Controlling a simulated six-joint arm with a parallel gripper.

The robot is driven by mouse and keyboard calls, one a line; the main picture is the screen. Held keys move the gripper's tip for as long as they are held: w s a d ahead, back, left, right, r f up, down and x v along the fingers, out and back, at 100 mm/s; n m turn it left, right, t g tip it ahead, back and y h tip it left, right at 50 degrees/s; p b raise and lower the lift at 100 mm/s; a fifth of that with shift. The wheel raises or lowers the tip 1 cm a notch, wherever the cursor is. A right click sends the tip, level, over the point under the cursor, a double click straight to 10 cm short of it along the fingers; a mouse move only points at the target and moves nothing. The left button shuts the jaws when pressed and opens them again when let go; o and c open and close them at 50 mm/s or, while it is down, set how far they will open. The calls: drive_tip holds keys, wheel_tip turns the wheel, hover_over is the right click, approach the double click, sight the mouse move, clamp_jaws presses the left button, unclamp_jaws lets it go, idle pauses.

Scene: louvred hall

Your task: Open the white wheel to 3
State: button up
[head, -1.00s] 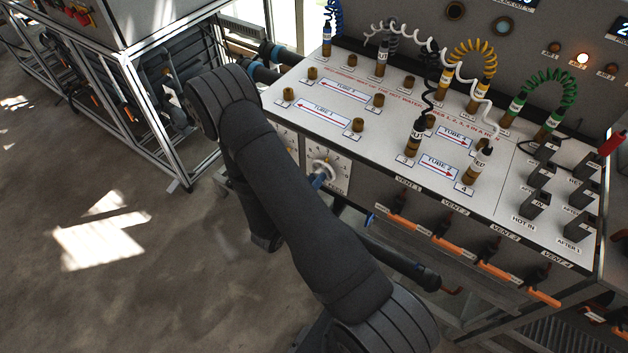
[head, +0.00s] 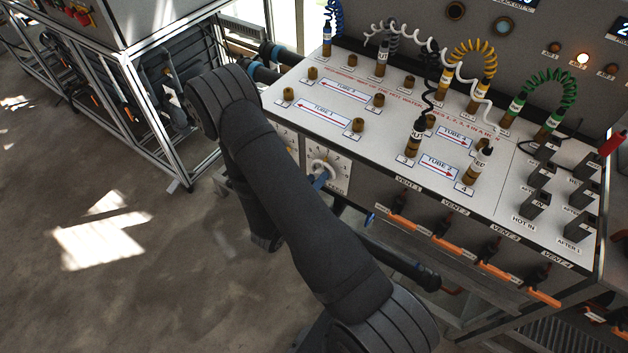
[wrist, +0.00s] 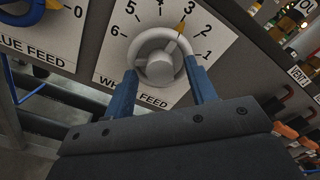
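The white wheel (wrist: 158,62) sits on a white dial plate marked 1 to 6 and lettered with a partly hidden FEED label. Its yellow pointer (wrist: 182,28) points close to the 3, perhaps slightly to the 2 side. My gripper (wrist: 161,68) has its two blue fingers on opposite sides of the wheel's rim, and they appear to touch it. In the head view the wheel (head: 317,165) shows on the front of the bench beside my arm, with a blue finger (head: 321,180) at it; the rest of the gripper is mostly hidden.
A blue wheel (wrist: 30,85) on the BLUE FEED plate (wrist: 42,42) is left of the white one. The bench top (head: 330,135) carries pegs and coiled tubes. Orange vent handles (head: 450,245) line the bench front to the right. Open floor (head: 100,290) lies to the left.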

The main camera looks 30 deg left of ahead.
drive_tip(key=s, duration=1.7)
drive_tip(key=shift+s, duration=0.25)
idle(1.1)
